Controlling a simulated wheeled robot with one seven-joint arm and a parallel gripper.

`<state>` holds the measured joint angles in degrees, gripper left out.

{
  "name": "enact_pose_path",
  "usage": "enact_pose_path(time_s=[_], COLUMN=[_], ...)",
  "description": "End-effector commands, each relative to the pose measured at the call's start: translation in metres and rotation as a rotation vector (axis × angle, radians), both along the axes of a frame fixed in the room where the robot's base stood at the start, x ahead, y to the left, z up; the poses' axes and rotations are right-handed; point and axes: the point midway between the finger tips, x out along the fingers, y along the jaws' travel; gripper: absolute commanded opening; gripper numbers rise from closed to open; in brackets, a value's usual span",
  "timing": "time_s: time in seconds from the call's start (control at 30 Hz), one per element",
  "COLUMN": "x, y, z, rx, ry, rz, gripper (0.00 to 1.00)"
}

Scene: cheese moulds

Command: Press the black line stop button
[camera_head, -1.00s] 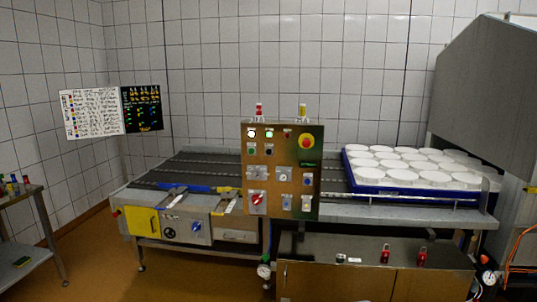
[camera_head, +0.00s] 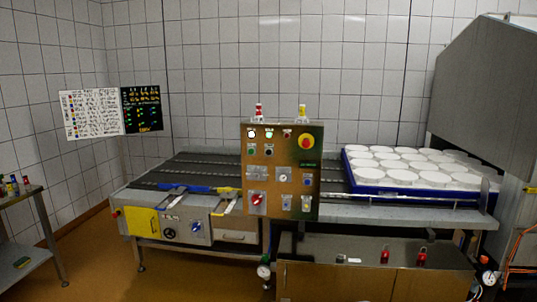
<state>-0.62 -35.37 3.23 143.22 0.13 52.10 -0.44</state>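The control panel (camera_head: 282,190) stands upright in front of the conveyor, near the middle of the head camera view. A small black button (camera_head: 268,151) sits in its upper left part, beside a green button (camera_head: 251,151). Above them are a white lamp (camera_head: 251,134), a green-lit lamp (camera_head: 269,134) and a dark red one (camera_head: 287,134). A large red stop knob on yellow (camera_head: 306,141) is at the upper right of the panel. The panel's lettering is too small to read. My gripper is not in view.
The conveyor (camera_head: 200,165) runs behind the panel. A blue tray (camera_head: 385,190) of white round moulds lies at the right. A low cabinet (camera_head: 345,283) stands below the panel, with red padlocks (camera_head: 422,255) on top. Open floor (camera_head: 190,280) lies at the lower left, beside a small table (camera_head: 20,195).

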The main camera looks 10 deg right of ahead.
Motion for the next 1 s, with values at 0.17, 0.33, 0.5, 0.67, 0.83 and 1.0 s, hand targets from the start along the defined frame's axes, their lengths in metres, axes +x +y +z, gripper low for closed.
enact_pose_path(time_s=[0.17,0.33,0.5,0.67,0.83,1.0], x=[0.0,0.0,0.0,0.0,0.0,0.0], y=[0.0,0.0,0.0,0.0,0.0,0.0], z=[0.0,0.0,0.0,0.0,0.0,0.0], rx=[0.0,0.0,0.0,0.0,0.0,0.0], ry=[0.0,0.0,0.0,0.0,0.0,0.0], rz=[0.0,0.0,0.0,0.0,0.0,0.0], gripper=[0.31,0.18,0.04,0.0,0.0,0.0])
